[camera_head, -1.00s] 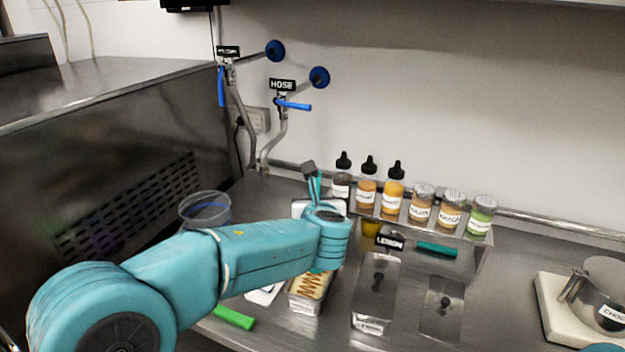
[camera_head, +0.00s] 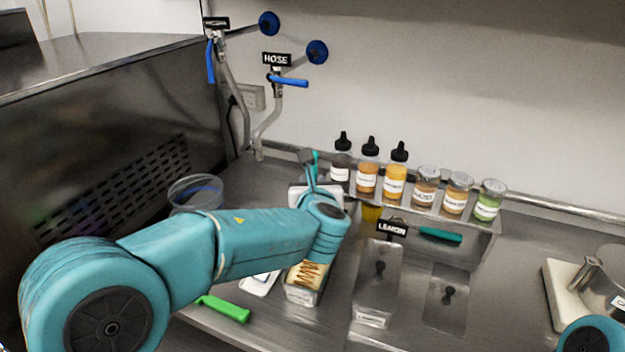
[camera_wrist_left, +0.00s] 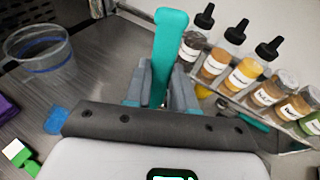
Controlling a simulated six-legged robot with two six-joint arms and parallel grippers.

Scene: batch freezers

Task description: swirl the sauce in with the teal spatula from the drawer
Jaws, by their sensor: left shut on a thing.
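My left gripper (camera_wrist_left: 160,98) is shut on the teal spatula (camera_wrist_left: 167,45), whose handle sticks up between the fingers in the left wrist view. In the head view a teal piece of the spatula (camera_head: 315,164) shows beyond my wrist, near the dropper bottles. Its lower end is hidden. A rectangular tub (camera_head: 303,296) with a pale filling and brown zigzag sauce on top stands on the counter below my left forearm, partly covered by it. My right gripper is not in view; only a bit of my right arm shows at the lower right.
A rack holds dropper bottles (camera_head: 366,178) and jars (camera_head: 487,203) behind. A teal-handled tool (camera_head: 440,235) lies by the LEMON sign (camera_head: 392,229). A clear round container (camera_head: 195,193) stands left, a green-handled tool (camera_head: 225,308) in front, a metal pot (camera_head: 606,290) right.

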